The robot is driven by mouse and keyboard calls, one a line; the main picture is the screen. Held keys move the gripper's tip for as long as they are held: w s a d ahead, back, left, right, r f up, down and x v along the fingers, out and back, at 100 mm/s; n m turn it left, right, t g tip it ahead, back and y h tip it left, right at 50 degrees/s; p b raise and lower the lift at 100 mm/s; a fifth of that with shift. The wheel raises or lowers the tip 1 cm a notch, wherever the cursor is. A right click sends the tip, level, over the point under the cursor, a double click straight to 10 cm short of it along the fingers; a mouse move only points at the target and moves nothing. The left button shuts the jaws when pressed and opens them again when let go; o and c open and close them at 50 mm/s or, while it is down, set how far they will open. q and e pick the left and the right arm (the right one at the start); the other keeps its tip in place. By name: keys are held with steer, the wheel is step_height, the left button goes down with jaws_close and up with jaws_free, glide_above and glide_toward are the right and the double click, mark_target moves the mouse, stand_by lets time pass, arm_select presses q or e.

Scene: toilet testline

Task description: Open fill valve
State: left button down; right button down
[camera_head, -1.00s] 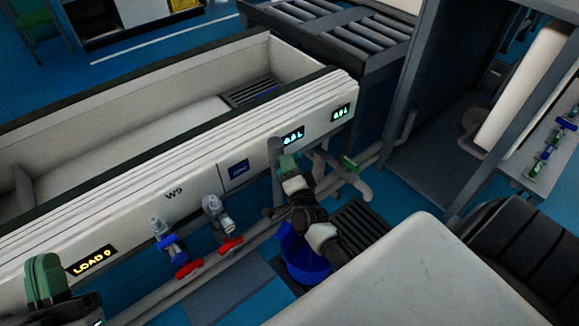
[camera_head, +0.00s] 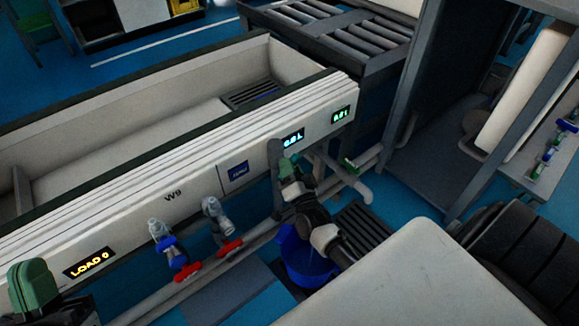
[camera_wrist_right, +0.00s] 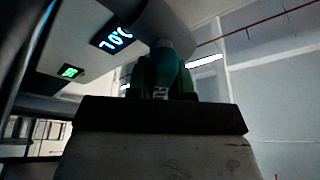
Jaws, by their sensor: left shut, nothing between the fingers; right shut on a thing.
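A valve sits on the pipe at the front of the white trough, below the litre display; my right gripper (camera_head: 287,170) hides most of it in the head view. The right gripper has green fingers and is shut on what appears to be the valve's handle. In the right wrist view a teal part (camera_wrist_right: 166,72) stands between the fingers, under a pale rounded pipe part (camera_wrist_right: 163,25). I cannot tell how far the handle is turned. My left gripper (camera_head: 32,283) is shut and empty at the lower left, in front of the trough's panel.
The trough panel (camera_head: 140,200) bears "W9" and lit displays (camera_head: 293,138). A blue bucket (camera_head: 303,258) stands below the right arm.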

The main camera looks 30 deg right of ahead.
steer(key=shift+f, duration=0.1)
steer(key=c, duration=1)
jaws_free()
steer(key=shift+s, duration=0.15)
steer(key=shift+s+a, duration=0.1)
steer(key=shift+s, duration=0.2)
arm_select(q)
steer(key=shift+w+a+f+g+y+p, duration=0.1)
steer(key=shift+w+f+g+y+p, duration=0.3)
steer(key=shift+f+g, duration=0.5)
steer(key=shift+w+d+f+g+y+p, duration=0.1)
steer(key=shift+w+f+g+y+p, duration=0.15)
steer(key=shift+w+f+g, duration=0.5)
steer(key=shift+w+a+f+g+y+p, duration=0.1)
steer(key=shift+w+f+g+y+p, duration=0.25)
steer(key=shift+f+g, duration=0.65)
arm_select(e)
steer(key=v, duration=1)
arm_select(q)
steer(key=shift+r, duration=0.1)
arm_select(e)
steer(key=shift+a, duration=0.1)
